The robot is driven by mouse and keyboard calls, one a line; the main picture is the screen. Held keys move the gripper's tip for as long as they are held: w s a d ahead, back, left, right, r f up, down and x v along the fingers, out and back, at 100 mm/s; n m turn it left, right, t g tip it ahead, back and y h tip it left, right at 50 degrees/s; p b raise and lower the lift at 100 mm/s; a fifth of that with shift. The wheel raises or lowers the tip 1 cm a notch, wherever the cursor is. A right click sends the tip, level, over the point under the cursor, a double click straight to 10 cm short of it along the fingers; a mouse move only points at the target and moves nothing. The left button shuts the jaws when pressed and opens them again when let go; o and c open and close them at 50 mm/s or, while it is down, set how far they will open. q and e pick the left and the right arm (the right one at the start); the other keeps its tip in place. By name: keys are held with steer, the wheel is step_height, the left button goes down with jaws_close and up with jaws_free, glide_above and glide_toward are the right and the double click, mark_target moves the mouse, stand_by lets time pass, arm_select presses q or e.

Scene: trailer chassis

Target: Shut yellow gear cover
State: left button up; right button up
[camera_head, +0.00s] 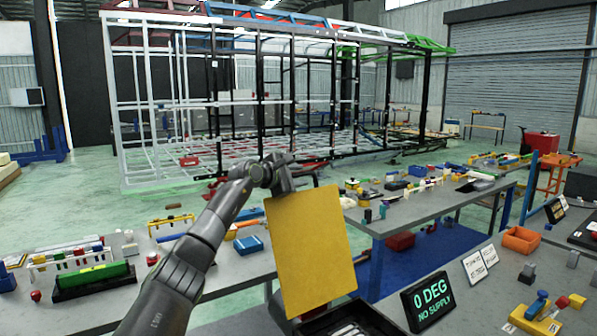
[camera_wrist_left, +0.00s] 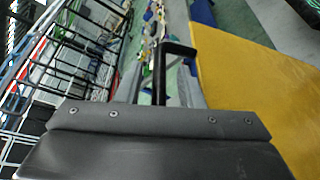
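The yellow gear cover (camera_head: 312,250) is a flat panel standing open, nearly upright and slightly tilted, above a dark open box (camera_head: 352,318) at the bottom of the head view. The cover also fills the right side of the left wrist view (camera_wrist_left: 255,75). My left gripper (camera_head: 287,184) is at the cover's top edge, on its far side, with its tips hidden behind the panel. In the left wrist view a dark bent piece (camera_wrist_left: 172,62) sticks up beyond the gripper body, left of the cover. I cannot tell whether they touch. My right gripper is not in view.
A grey bench with toy-like parts (camera_head: 92,280) lies at left, another bench (camera_head: 430,205) at right. A sign reading "0 DEG NO SUPPLY" (camera_head: 432,300) stands right of the box. An orange bin (camera_head: 521,240) sits farther right. A trailer frame (camera_head: 260,95) stands behind.

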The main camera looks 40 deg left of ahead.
arm_select(q)
steer(key=shift+w+f, duration=0.1)
steer(key=shift+w, duration=0.05)
jaws_close()
stand_by(0.4)
